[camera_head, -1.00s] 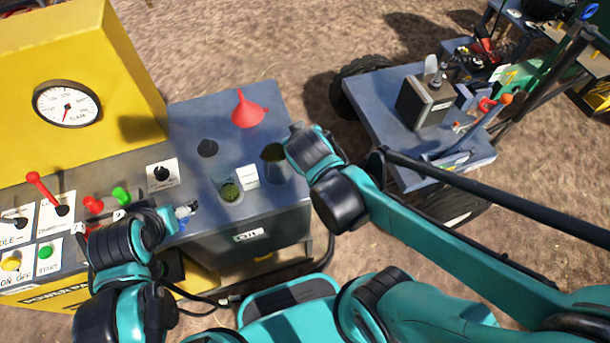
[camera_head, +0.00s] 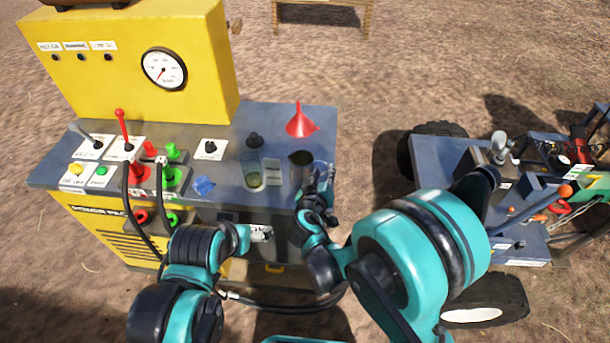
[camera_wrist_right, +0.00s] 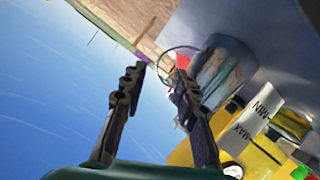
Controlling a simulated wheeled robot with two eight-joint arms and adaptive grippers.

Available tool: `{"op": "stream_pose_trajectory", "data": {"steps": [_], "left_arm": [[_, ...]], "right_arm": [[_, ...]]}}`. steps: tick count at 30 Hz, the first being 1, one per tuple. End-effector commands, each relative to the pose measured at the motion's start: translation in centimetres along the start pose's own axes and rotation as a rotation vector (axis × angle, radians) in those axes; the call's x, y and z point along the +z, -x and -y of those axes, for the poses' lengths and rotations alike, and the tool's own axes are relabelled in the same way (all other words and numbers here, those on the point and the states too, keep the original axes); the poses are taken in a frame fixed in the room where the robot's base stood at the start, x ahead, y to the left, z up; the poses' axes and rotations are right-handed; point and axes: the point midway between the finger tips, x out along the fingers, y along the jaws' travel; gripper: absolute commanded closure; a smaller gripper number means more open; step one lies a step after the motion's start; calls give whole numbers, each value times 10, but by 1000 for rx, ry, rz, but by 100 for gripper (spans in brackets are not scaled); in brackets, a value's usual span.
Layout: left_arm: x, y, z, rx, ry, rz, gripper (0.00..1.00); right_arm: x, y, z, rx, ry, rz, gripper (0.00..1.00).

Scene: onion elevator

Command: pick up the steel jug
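The steel jug (camera_head: 301,159) stands on the grey bench top, near its front right corner; its lower part is hidden in the head view. My right gripper (camera_head: 320,187) is just right of and in front of it. In the right wrist view, the shiny jug (camera_wrist_right: 228,62) is beside the right finger, and its thin curved handle reaches into the gap between the spread fingertips (camera_wrist_right: 160,78). The right gripper is open; I cannot tell whether it touches the handle. My left gripper (camera_head: 243,238) is low before the bench front, its fingers too unclear to judge.
A red funnel (camera_head: 300,124) stands behind the jug. The yellow power unit (camera_head: 150,65) has levers and hoses. A cart (camera_head: 425,160) stands right.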

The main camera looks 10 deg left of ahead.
Motion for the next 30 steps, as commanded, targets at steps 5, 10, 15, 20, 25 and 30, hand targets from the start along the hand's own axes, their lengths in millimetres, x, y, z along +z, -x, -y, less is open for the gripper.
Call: {"op": "stream_pose_trajectory", "data": {"steps": [5, 10, 15, 20, 25, 30], "left_arm": [[6, -9, 0, 0, 0, 0, 22], [11, -16, 0, 0, 0, 0, 22], [11, -15, 0, 0, 0, 0, 22], [11, -15, 0, 0, 0, 0, 22], [11, -15, 0, 0, 0, 0, 22], [11, -15, 0, 0, 0, 0, 22]], "right_arm": [[3, -21, -1, 2, -2, 3, 70], [3, -47, -1, 2, -1, 2, 70], [1, -50, -1, -1, 0, 1, 70], [1, -50, -2, -1, 0, 1, 89], [1, -50, -2, -1, 0, 1, 100], [1, -50, -2, -1, 0, 1, 100]]}}
